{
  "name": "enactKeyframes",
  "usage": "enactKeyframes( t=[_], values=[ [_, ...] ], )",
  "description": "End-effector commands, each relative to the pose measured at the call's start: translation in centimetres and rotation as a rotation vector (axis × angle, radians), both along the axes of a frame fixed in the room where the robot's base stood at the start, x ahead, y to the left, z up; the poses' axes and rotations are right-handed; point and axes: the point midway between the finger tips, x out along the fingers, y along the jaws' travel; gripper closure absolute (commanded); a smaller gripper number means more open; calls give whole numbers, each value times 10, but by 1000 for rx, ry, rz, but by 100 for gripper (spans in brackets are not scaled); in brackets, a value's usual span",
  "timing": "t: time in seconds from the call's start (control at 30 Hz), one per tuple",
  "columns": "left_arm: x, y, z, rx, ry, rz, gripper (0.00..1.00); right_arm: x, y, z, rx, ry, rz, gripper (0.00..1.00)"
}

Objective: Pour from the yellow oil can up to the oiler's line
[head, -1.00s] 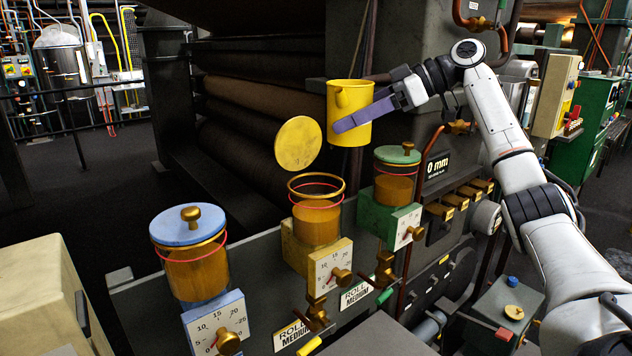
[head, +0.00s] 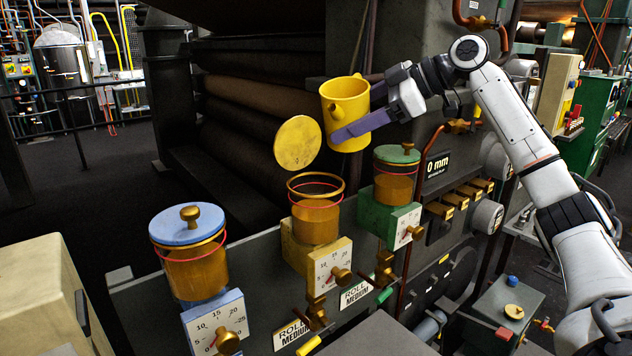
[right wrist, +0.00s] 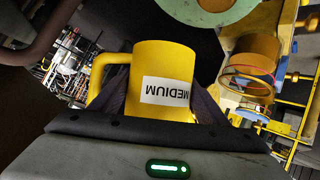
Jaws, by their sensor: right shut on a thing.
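The yellow oil can (head: 340,95) is held in the air by my right gripper (head: 362,110), which is shut on it. The can tilts a little to the left, its spout above the oiler side. In the right wrist view the can (right wrist: 165,65) shows a MEDIUM label and a handle. The yellow oiler (head: 315,220) stands below and left of the can. Its lid (head: 298,143) is swung up, so the glass is open. Amber oil fills its lower part, with the oil surface below the red line (head: 315,198). My left gripper is not in view.
A blue-lidded oiler (head: 190,265) stands to the left and a green-lidded oiler (head: 396,178) to the right, both closed and holding amber oil. Dark rollers (head: 245,95) lie behind. A copper pipe (head: 418,190) rises beside the green oiler.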

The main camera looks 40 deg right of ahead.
Motion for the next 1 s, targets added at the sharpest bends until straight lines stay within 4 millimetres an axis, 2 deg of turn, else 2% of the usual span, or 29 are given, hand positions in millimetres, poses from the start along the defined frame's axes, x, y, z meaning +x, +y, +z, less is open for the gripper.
enactKeyframes(
  t=[1.0],
  values=[
    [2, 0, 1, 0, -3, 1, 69, -3, 8, 11, -106, -46, -1, 73]
  ],
)
